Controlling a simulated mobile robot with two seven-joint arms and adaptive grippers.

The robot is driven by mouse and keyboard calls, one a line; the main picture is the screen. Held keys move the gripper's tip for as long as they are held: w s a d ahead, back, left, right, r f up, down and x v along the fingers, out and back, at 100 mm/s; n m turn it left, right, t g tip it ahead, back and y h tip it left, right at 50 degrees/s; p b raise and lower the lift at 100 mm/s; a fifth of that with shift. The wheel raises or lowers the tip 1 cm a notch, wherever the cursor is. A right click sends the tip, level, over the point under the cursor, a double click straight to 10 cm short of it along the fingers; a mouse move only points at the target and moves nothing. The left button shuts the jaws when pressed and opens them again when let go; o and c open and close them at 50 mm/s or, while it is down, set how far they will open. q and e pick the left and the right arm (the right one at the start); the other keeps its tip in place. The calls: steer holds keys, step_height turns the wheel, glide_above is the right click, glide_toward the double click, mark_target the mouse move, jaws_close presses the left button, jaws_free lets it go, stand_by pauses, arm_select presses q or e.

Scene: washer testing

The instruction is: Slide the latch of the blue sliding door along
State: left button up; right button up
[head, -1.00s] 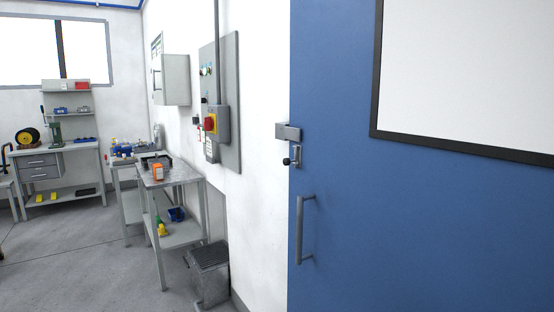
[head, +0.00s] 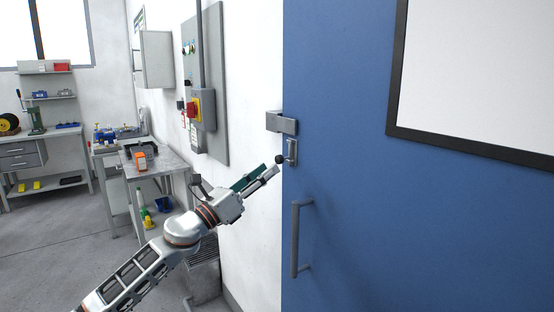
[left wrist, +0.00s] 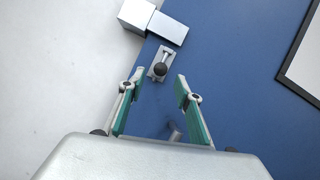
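The blue sliding door (head: 350,220) fills the right of the head view. Its latch (head: 291,152) is a small metal plate with a dark round knob (head: 280,160) near the door's left edge, under a grey metal block (head: 282,122). My left gripper (head: 272,172) is just left of and slightly below the knob. In the left wrist view the gripper (left wrist: 158,82) is open, its two green-padded fingers spread and empty. The knob (left wrist: 160,69) shows between and beyond the fingertips, apart from both. My right gripper is not in view.
A grey vertical handle (head: 297,238) is on the door below the latch. A white board (head: 470,75) with a dark frame is to the right. A control panel with a red switch (head: 197,106) and a workbench (head: 165,160) stand at the left.

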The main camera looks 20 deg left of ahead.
mark_target(277, 162)
arm_select(q)
steer(key=x, duration=0.6)
steer(key=shift+p, duration=0.35)
steer(key=shift+r, duration=0.1)
jaws_close()
